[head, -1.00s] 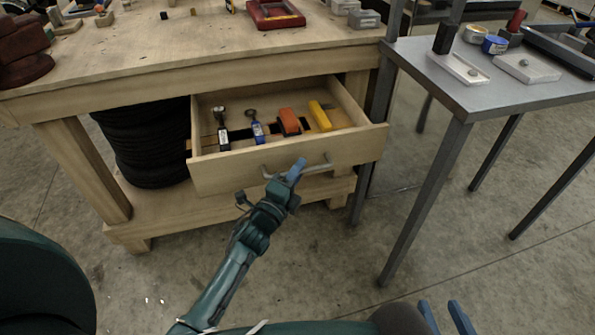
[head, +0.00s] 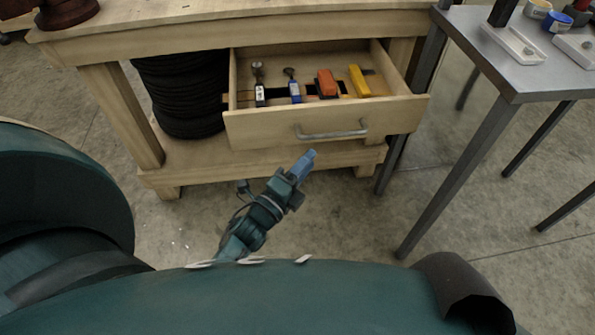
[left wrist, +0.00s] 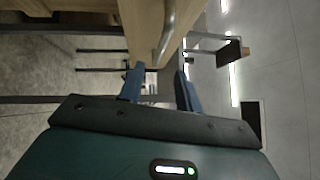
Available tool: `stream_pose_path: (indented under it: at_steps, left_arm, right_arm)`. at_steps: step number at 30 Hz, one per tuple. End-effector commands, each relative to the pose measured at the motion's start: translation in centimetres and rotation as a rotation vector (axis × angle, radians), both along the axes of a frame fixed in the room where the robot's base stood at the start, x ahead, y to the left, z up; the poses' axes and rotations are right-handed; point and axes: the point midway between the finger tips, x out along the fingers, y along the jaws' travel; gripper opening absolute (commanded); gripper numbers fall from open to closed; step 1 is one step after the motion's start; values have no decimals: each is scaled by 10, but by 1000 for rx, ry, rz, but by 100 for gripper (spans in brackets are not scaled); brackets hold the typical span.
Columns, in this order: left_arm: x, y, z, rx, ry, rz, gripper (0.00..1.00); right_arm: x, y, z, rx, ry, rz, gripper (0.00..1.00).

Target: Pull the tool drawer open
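The wooden tool drawer (head: 268,134) stands pulled out from under the workbench in the head view, with its inside showing. Its grey bar handle (head: 331,133) is on the front panel. Several tools lie inside, among them an orange one (head: 327,83) and a yellow one (head: 359,81). My left gripper (head: 304,163) is just in front of and below the handle, apart from it. In the left wrist view its two blue fingers (left wrist: 160,88) are spread with nothing between them, and the handle (left wrist: 167,32) lies beyond the tips. My right gripper does not show.
Dark tyres (head: 181,92) are stacked on the bench's lower shelf, left of the drawer. A grey metal table (head: 510,75) stands to the right, its legs close to the drawer. The concrete floor before the drawer is clear.

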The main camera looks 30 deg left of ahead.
Motion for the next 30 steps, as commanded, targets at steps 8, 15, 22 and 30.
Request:
stream_pose_path:
  at_steps: [8, 15, 22, 30]
  left_arm:
    - [-29, 6, -3, -1, -1, 1, 34]
    - [-30, 6, -4, 0, -1, 1, 34]
    - [-30, 6, -4, 0, -1, 0, 34]
    - [-48, 9, 6, -216, 79, 5, 34]
  right_arm:
    - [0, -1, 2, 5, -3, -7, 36]
    - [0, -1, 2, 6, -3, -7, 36]
    - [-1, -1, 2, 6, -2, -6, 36]
    - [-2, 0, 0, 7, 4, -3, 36]
